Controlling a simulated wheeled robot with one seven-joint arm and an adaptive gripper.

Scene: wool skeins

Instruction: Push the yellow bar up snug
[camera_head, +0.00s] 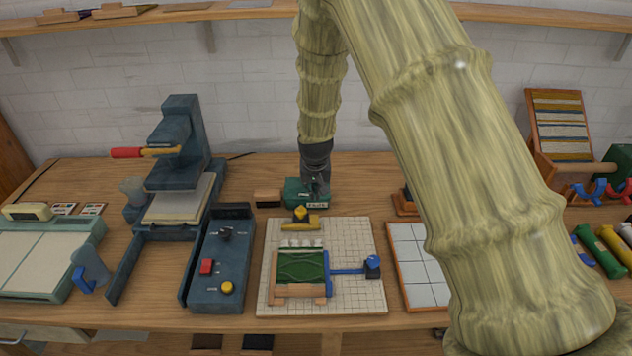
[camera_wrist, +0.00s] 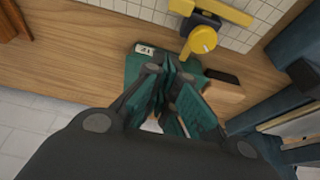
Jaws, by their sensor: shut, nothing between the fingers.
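The yellow bar (camera_head: 298,224) with its yellow knob (camera_head: 301,212) lies on the white gridded board (camera_head: 352,238), behind a green panel (camera_head: 299,266) with pale wooden edging. Between bar and panel is a row of small pale pieces. In the wrist view the bar (camera_wrist: 228,11) is at the top, with the knob (camera_wrist: 203,40) nearer my gripper. My gripper (camera_head: 318,194) points down behind the board on the wall side, apart from the bar. Its fingers (camera_wrist: 168,76) are shut and empty, over a green block (camera_wrist: 138,66); contact with that block cannot be told.
A blue bar with a knob (camera_head: 372,266) lies right of the panel. A wooden block (camera_head: 268,198) lies beside the green block. A dark control box (camera_head: 222,262) and press (camera_head: 178,150) stand left; a white-tiled tray (camera_head: 412,270) is right, partly behind my arm.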

